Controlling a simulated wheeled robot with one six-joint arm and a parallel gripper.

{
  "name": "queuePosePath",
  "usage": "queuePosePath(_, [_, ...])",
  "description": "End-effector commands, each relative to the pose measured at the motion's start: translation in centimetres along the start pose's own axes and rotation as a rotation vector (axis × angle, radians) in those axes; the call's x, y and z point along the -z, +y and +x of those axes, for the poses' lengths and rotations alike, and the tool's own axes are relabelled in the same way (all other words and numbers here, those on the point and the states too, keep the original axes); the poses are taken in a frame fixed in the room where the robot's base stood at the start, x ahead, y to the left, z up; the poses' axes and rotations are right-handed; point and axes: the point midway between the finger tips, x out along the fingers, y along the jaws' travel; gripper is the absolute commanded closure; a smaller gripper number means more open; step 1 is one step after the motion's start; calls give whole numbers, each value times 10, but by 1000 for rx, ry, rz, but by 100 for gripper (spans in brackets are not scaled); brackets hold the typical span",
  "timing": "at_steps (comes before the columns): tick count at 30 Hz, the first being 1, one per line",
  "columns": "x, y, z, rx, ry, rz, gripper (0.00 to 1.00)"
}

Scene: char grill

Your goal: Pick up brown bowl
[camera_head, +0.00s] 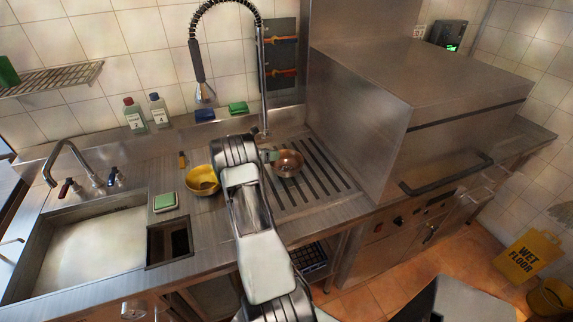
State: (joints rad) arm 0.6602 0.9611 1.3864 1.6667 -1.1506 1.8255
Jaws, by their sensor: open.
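The brown bowl (289,166) is a small, shiny, copper-brown bowl sitting upright on the ribbed steel drainboard, just left of the big steel hood machine. My arm reaches up from the bottom of the picture. My gripper (270,156) is at the bowl's left side, mostly hidden behind my wrist; only a small part shows, close to the rim. It is open. I cannot tell whether a finger touches the bowl or reaches over its edge.
A yellow bowl (202,180) stands just left of my wrist. A tall spring faucet (262,80) rises behind the brown bowl. The steel hood machine (400,110) blocks the right. Two bottles (134,115) and sponges (238,108) stand at the back. The drainboard's right part is clear.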

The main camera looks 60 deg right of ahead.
Motion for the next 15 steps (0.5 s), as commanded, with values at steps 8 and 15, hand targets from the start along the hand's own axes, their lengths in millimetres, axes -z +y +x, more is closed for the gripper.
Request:
queuePosePath(8, [1, 0, 8, 0, 0, -1, 49])
queuePosePath(15, [1, 0, 7, 0, 0, -1, 65])
